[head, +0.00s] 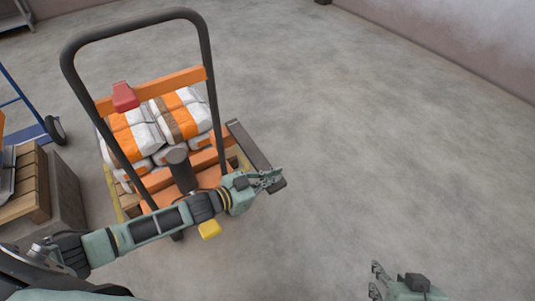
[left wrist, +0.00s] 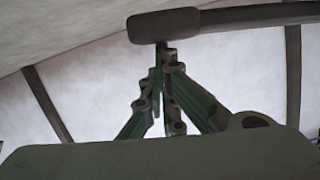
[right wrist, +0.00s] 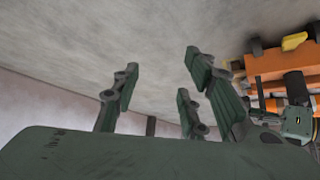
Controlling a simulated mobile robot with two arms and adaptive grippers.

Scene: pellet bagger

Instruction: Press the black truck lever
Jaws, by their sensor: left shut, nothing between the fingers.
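The black truck lever (head: 255,150) is a long dark bar with a flat pad at its near end, on the right side of the orange pallet truck (head: 190,192). My left gripper (head: 272,175) is at that near end, its fingers shut and empty. In the left wrist view the lever's pad (left wrist: 164,26) is right at the shut fingertips (left wrist: 165,50); I cannot tell whether they touch. My right gripper (head: 374,280) is open and empty, low in the head view and away from the truck. Its spread fingers show in the right wrist view (right wrist: 160,65).
The truck has a dark looped handle (head: 68,70), a red block (head: 124,97) and a yellow block (head: 209,229). Orange and white bags (head: 185,115) are stacked on it. A blue cart (head: 30,130) and a wooden pallet (head: 30,185) stand at left. The floor at right is clear.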

